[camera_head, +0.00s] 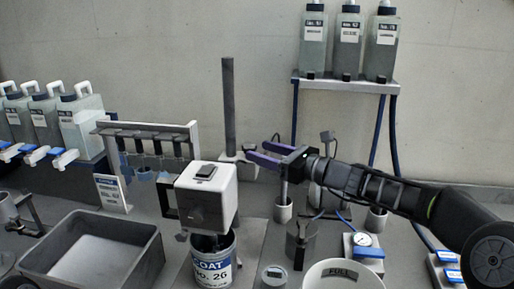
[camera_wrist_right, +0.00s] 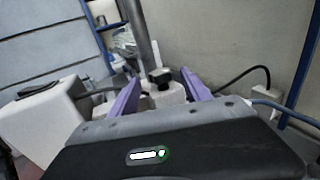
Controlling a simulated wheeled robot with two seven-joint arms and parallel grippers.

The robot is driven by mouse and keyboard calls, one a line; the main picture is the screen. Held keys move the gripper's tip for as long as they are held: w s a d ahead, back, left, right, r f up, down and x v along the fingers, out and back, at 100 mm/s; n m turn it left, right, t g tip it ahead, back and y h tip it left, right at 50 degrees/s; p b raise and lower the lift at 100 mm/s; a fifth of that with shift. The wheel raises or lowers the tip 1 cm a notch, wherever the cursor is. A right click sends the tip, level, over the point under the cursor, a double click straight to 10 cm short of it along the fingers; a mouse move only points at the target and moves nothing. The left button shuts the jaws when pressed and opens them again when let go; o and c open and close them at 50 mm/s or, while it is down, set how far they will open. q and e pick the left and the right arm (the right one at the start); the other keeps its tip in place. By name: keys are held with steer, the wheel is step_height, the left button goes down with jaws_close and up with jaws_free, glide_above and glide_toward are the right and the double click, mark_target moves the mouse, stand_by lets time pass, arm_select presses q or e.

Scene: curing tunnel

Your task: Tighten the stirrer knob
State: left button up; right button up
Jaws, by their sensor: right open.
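The stirrer has a white motor box (camera_head: 207,197) above a can labelled "COAT No. 26" (camera_head: 213,267) and a dark upright post (camera_head: 229,105). A white clamp block (camera_head: 238,168) sits around the post and bears a small black knob (camera_head: 249,148). My right gripper (camera_head: 256,149) reaches in from the right, its purple fingers open and empty. In the right wrist view, the black knob (camera_wrist_right: 160,77) appears between the two fingertips (camera_wrist_right: 159,76), with the white block under it. I cannot tell whether the fingers touch it. My left gripper is not in view.
A grey tray (camera_head: 60,262) stands front left, near a rack (camera_head: 150,130) of hanging parts. A shelf (camera_head: 345,83) with bottles is behind my right arm.

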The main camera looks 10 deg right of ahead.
steer(key=shift+x, duration=1.2)
jaws_close()
